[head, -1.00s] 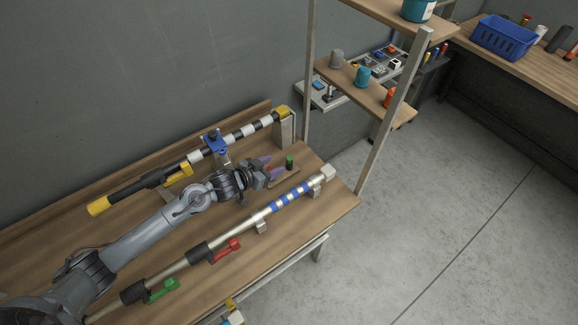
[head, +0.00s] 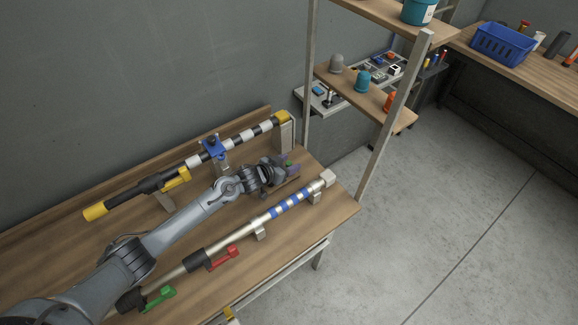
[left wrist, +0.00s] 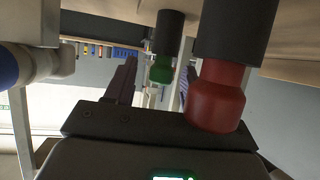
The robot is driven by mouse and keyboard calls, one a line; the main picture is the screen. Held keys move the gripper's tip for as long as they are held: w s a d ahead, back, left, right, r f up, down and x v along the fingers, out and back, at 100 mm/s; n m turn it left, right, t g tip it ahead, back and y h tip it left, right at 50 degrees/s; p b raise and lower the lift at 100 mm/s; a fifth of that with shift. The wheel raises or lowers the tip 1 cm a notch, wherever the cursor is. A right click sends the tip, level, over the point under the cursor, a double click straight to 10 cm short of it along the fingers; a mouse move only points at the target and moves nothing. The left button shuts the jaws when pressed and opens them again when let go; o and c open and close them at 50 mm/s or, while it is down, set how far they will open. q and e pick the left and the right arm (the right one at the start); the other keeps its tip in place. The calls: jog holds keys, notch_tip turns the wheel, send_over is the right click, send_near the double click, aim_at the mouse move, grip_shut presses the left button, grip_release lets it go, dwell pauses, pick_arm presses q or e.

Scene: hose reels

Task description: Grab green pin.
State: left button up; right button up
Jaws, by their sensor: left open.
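The green pin (left wrist: 160,68) has a green end and a black body. In the left wrist view it shows between the two fingers of my left gripper (left wrist: 155,82), which is open. I cannot tell how deep between the fingers it stands; no contact shows. A larger-looking red pin (left wrist: 216,95) with a black body is closer to the camera, right beside the gripper. In the head view my left gripper (head: 289,170) is at the far right end of the bench, and only a little green of the pin (head: 290,163) shows there. My right gripper is not in view.
A black-and-white striped pole (head: 240,134) with a blue clamp (head: 213,147) lies behind the arm. A blue-and-white striped pole (head: 290,203) lies in front, with red (head: 224,258) and green (head: 159,298) levers. A shelf post (head: 311,100) stands just beyond the gripper.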

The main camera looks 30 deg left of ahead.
pick_arm(q)
jog(key=shift+w+f, duration=0.1)
jog(key=shift+w, duration=0.1)
jog(key=shift+c, duration=0.4)
grip_shut()
